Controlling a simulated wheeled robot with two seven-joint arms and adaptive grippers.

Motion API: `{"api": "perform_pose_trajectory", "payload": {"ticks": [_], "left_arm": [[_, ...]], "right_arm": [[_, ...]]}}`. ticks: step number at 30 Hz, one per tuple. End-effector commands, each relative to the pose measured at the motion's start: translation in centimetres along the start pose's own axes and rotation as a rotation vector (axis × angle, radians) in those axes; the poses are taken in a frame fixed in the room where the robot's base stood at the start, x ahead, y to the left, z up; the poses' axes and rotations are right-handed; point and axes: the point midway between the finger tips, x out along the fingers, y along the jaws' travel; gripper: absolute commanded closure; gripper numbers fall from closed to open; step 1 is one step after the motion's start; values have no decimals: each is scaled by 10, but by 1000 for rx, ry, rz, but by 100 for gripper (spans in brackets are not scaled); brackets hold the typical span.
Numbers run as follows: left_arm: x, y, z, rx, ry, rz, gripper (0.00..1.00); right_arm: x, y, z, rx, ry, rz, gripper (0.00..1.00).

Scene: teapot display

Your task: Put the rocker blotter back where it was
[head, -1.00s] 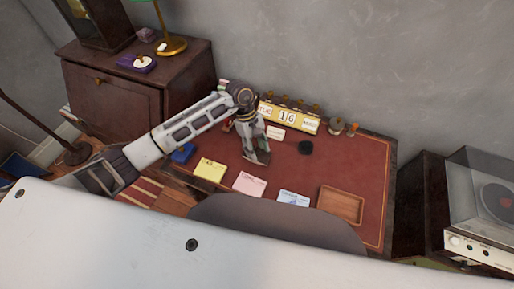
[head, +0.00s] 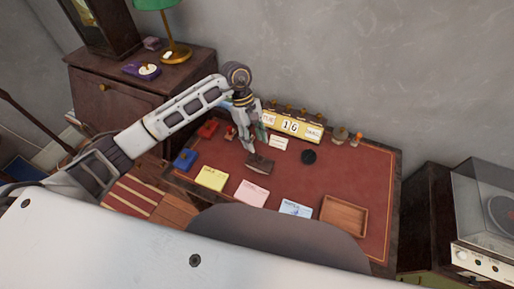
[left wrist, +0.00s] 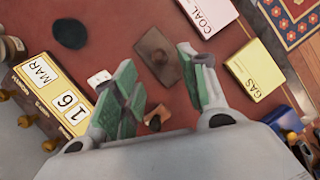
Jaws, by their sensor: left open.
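My right gripper is not in view.
A yellow calendar (head: 291,126) stands at the back, with a white card (head: 278,143) and a black round object (head: 309,157) before it. Yellow (head: 211,178), pink (head: 252,192) and pale blue (head: 295,208) pads line the front. A wooden tray (head: 343,216) is right.

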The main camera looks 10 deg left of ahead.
Motion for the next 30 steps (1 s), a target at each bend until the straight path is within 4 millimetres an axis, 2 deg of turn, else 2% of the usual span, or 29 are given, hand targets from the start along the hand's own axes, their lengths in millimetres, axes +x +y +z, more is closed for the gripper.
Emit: {"api": "perform_pose_trajectory", "payload": {"ticks": [6, 12, 30], "left_arm": [[-26, 0, -1, -1, 1, 1, 57], [-38, 0, 0, -1, 0, -1, 57], [-42, 0, 0, -1, 0, -1, 57]], "right_arm": [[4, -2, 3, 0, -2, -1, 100], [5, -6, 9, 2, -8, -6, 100], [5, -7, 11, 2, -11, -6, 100]]}}
